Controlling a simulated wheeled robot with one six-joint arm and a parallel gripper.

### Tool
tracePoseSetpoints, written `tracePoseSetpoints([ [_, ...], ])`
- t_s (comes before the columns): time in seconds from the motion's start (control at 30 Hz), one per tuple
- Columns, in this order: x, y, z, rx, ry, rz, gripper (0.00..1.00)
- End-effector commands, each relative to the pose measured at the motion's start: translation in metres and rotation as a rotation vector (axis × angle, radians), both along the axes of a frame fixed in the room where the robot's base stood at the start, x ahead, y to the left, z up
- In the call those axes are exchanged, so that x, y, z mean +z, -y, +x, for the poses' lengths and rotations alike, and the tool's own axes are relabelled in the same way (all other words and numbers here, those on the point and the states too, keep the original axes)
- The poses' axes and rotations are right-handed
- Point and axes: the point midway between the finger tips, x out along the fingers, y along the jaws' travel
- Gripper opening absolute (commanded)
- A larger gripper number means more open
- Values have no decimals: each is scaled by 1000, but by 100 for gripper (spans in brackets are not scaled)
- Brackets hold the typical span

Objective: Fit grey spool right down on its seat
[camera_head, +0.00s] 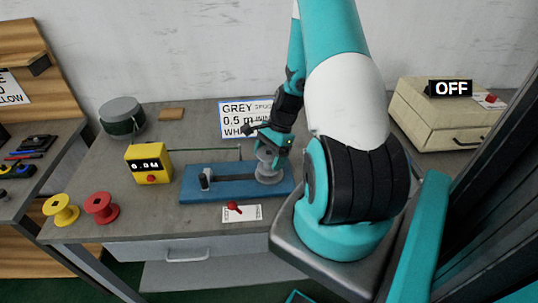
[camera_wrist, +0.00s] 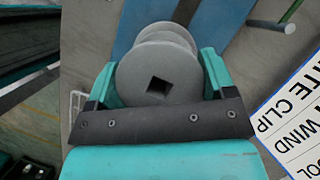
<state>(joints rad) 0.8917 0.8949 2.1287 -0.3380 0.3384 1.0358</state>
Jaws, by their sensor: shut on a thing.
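The grey spool (camera_head: 267,160) is at the right end of the blue winding base (camera_head: 230,192). In the wrist view the grey spool (camera_wrist: 160,85) shows its round flange with a dark square hole, and it sits between the two fingers. My gripper (camera_head: 271,148) is shut on the spool; its teal fingers also show in the wrist view (camera_wrist: 158,78). A grey round disc (camera_head: 270,174) shows below the spool on the base. The seat itself is hidden, and I cannot tell whether the spool touches it.
A yellow counter box (camera_head: 149,165), a red spool (camera_head: 101,208) and a yellow spool (camera_head: 61,210) stand to the left. A red lever (camera_head: 235,207) is in front of the base. A sign (camera_head: 240,118) stands behind. A beige box marked OFF (camera_head: 440,115) is right.

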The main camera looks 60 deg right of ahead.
Motion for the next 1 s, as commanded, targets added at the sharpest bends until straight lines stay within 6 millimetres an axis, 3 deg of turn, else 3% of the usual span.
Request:
tracePoseSetpoints([
  [0.8,-21,0,0,0,0,0,53],
  [0.83,-20,0,0,0,0,0,84],
  [0.9,-20,0,0,0,0,0,100],
  [1.0,-20,0,0,0,0,0,100],
])
